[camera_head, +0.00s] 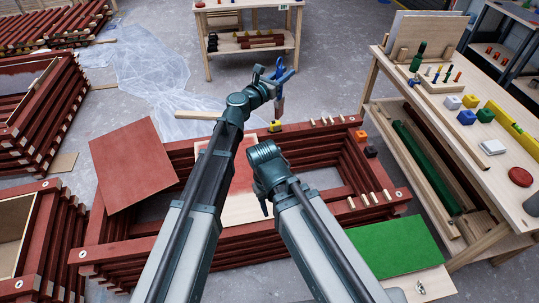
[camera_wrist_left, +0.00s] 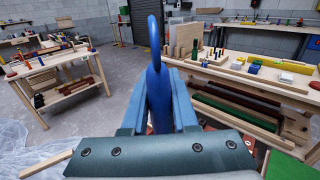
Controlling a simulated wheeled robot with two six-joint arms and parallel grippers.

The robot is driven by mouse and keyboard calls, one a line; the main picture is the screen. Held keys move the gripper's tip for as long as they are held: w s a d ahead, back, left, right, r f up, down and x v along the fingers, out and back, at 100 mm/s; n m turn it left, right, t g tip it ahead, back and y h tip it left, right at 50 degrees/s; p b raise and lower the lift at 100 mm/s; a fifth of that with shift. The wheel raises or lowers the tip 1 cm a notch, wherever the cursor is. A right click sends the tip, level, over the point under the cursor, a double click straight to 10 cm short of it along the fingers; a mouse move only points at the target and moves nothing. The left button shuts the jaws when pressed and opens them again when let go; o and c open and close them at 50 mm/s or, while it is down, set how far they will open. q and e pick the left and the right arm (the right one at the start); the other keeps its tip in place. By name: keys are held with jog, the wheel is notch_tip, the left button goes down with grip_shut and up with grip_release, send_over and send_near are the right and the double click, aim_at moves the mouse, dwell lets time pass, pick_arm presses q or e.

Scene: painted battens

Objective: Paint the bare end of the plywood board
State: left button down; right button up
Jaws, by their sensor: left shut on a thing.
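The plywood board (camera_head: 245,209) lies across the frame of stacked dark-red battens (camera_head: 200,251), between my two arms. Its near end is bare pale wood and the part further back is red; my arms cover much of it. My left gripper (camera_head: 279,76) is shut on a blue-handled tool, seemingly a paintbrush (camera_head: 278,103), held upright with its lower end down, beyond the board. In the left wrist view the blue handle (camera_wrist_left: 154,60) stands between the fingers (camera_wrist_left: 158,100); its lower end is hidden there.
A red panel (camera_head: 132,165) leans on the stack's left side. A workbench (camera_head: 490,150) with blocks and tools stands right. A green panel (camera_head: 397,248) lies at the lower right. Plastic sheeting (camera_head: 150,75) covers floor behind. Small blocks and pegs sit on the stack's rim.

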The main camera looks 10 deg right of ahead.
pick_arm(q)
jog(key=a+f+b, duration=0.2)
jog(key=f+b, duration=1)
jog(key=f, duration=0.1)
jog(key=s+a+f+g+h+b, duration=0.1)
jog(key=a+f+b, duration=0.2)
jog(key=f+b, duration=1)
jog(key=a+f+m+b, duration=0.1)
jog(key=a+f+b, duration=0.1)
jog(key=f+b, duration=1.1)
jog(key=shift+s+a, duration=0.3)
jog(key=shift+a, duration=0.05)
jog(key=shift+f, duration=0.1)
